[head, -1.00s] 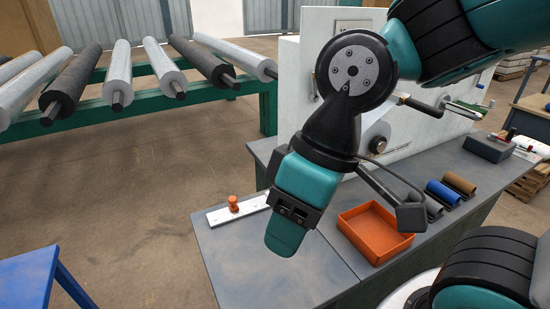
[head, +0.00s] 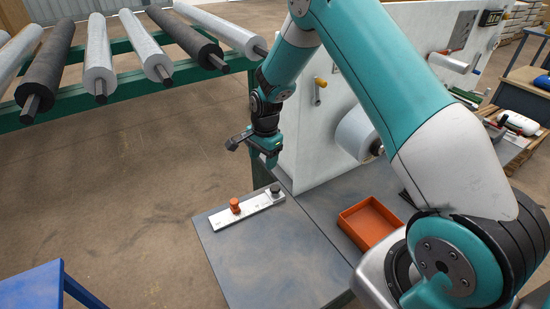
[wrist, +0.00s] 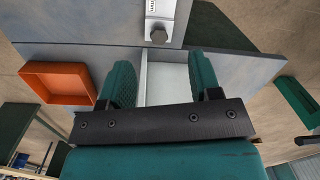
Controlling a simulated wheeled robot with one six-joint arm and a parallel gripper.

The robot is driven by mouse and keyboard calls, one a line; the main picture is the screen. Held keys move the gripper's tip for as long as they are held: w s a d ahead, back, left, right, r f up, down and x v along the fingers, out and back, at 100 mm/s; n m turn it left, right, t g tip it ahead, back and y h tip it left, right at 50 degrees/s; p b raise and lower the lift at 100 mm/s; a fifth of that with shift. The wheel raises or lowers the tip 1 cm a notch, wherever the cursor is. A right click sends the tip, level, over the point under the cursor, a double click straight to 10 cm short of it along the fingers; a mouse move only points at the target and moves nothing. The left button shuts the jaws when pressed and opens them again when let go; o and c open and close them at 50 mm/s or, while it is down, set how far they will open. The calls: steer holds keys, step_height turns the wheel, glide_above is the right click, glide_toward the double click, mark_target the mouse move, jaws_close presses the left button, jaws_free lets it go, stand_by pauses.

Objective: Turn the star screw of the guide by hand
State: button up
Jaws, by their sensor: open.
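The guide (head: 252,212) is a light metal bar lying on the grey bench top, with an orange knob (head: 235,206) near its left end. The star screw (head: 275,189) is a small dark knob at the bar's right, far end. In the wrist view the star screw (wrist: 158,36) stands at the end of the guide (wrist: 160,9), just beyond the space between my fingertips. My gripper (head: 272,163) hangs above and slightly behind the screw, apart from it. In the wrist view my gripper (wrist: 160,62) is open with nothing between its fingers.
An orange tray (head: 344,222) sits on the bench to the right; it also shows in the wrist view (wrist: 30,78). A white machine panel (head: 307,130) with a film roll (head: 357,135) rises close beside my gripper. A roller conveyor (head: 72,101) stands behind.

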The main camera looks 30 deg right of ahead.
mark_target(275, 188)
steer(key=d+f+m, duration=0.1)
steer(key=f, duration=0.1)
steer(key=d+f+m, duration=0.1)
steer(key=d+f, duration=0.1)
steer(key=w+d+f+m, duration=0.1)
steer(key=f, duration=0.2)
steer(key=shift+d+m+h+p, duration=0.25)
steer(key=shift+m+h+p, duration=0.1)
steer(key=shift+m+h, duration=0.05)
steer(key=shift+f+b, duration=2.3)
steer(key=shift+f, duration=1.55)
steer(key=shift+f, duration=0.15)
steer(key=shift+c, duration=0.5)
steer(key=c, duration=0.6)
steer(key=shift+c, duration=0.2)
